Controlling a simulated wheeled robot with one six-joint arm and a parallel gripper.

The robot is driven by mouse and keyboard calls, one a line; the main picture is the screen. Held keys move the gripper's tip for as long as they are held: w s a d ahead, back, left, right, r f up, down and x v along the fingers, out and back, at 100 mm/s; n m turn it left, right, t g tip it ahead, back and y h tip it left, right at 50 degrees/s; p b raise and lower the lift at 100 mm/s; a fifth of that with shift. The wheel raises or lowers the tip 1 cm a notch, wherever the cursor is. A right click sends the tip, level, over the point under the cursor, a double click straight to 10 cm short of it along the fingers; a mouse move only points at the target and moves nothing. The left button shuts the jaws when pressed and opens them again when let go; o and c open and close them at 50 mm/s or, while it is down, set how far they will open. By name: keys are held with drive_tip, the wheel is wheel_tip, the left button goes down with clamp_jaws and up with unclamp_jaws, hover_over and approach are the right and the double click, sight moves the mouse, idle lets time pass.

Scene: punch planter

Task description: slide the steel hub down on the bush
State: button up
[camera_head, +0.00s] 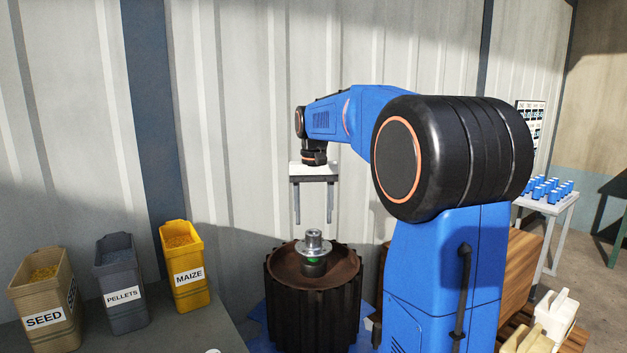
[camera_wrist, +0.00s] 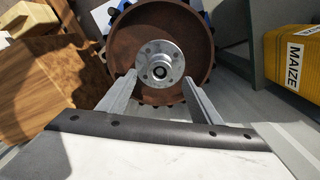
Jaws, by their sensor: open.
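The steel hub (camera_head: 313,243) is a silver flanged piece with a raised centre. It sits upright at the middle of a round rusty-brown drum (camera_head: 285,270) with a ribbed dark side. A green band (camera_head: 313,261) shows just under the hub's flange, above a dark base; the bush is otherwise hidden. In the wrist view the hub (camera_wrist: 147,72) shows from above as a disc with bolt holes and a dark centre. My gripper (camera_head: 311,222) is open and empty, pointing down above the hub. Its two fingers (camera_wrist: 165,92) appear on either side of the hub's near edge, apart from it.
Bins labelled SEED (camera_head: 43,290), PELLETS (camera_head: 119,285) and MAIZE (camera_head: 185,270) stand on a grey top at left. A corrugated wall (camera_head: 240,120) is close behind. A white table (camera_head: 545,205) with several blue items is at far right. Space directly above the hub is clear.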

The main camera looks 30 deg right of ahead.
wheel_tip(320, 180, up, 12)
drive_tip(key=shift+f, duration=0.25)
idle(0.6)
drive_tip(key=s+a+f+n+t, duration=0.1)
drive_tip(key=s+a+f+n, duration=0.1)
drive_tip(key=s+a+f, duration=0.3)
drive_tip(key=s+a+f+n+t, duration=0.1)
drive_tip(key=s+a+f, duration=0.4)
drive_tip(key=s+f, duration=0.7)
drive_tip(key=s+a+f+n+t, duration=0.2)
drive_tip(key=s+a+f, duration=0.3)
drive_tip(key=s+f, duration=0.4)
drive_tip(key=s, duration=0.4)
drive_tip(key=shift+a+f+n+t, duration=0.2)
drive_tip(key=shift+a+n+t, duration=0.1)
drive_tip(key=shift+a+t, duration=0.1)
